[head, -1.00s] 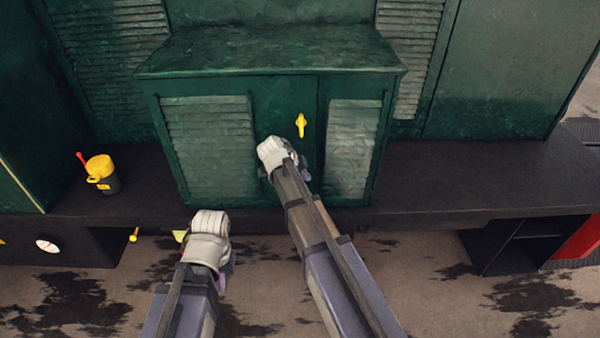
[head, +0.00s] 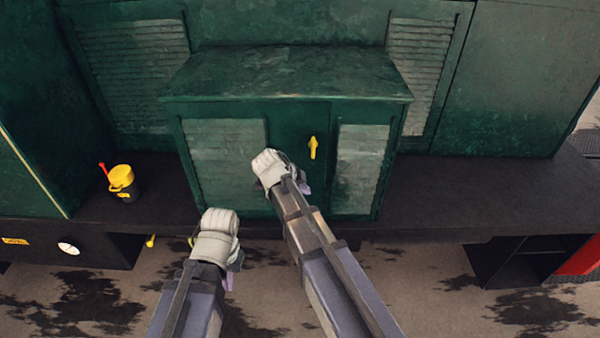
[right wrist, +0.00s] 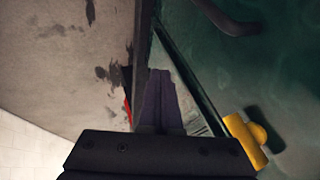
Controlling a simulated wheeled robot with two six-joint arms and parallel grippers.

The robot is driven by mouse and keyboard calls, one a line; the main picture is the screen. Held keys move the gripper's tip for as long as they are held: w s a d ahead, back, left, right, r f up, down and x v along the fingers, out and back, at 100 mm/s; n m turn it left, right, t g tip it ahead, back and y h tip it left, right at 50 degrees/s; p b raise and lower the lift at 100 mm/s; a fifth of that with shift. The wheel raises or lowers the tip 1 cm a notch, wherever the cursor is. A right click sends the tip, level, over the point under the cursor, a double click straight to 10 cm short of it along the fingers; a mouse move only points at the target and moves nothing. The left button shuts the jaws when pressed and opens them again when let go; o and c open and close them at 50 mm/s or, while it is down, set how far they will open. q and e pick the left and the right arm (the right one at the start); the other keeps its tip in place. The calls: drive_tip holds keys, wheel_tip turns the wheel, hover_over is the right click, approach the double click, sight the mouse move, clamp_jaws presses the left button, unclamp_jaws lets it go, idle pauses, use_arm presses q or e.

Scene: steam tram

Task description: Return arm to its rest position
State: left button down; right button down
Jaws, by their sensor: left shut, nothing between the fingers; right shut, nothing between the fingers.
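My right arm reaches up in the head view. Its right gripper (head: 303,186) is in front of the green cabinet (head: 290,85), left of and below the yellow handle (head: 313,147) and apart from it. In the right wrist view its purple fingers (right wrist: 160,100) are shut and empty, and the yellow handle (right wrist: 245,139) is at the lower right. My left gripper (head: 236,262) is lower left, in front of the ledge edge; it is shut and empty, its fingers mostly hidden behind the wrist. The cabinet doors look closed.
A dark ledge (head: 470,195) runs under the cabinet, clear at right. A black and yellow can (head: 122,182) with a red spout stands on its left part. Below are a white gauge (head: 68,248), a small yellow knob (head: 151,241) and the stained floor (head: 410,290).

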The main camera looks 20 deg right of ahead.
drive_tip(key=s+a+f+n+g+y+b, duration=0.1)
drive_tip(key=s+a+f+n+y+b, duration=0.1)
drive_tip(key=s+a+f+n+b, duration=0.5)
drive_tip(key=s+a+f+n+g+y+b, duration=0.2)
drive_tip(key=s+a+f+n+b, duration=0.5)
drive_tip(key=s+f+n, duration=0.5)
drive_tip(key=s+n+y+b, duration=0.1)
drive_tip(key=s+n, duration=0.2)
drive_tip(key=n, duration=0.2)
drive_tip(key=shift+s+a+f+n+g+b, duration=0.2)
drive_tip(key=shift+s+f+n+g+b, duration=0.1)
drive_tip(key=shift+s+f+n, duration=0.1)
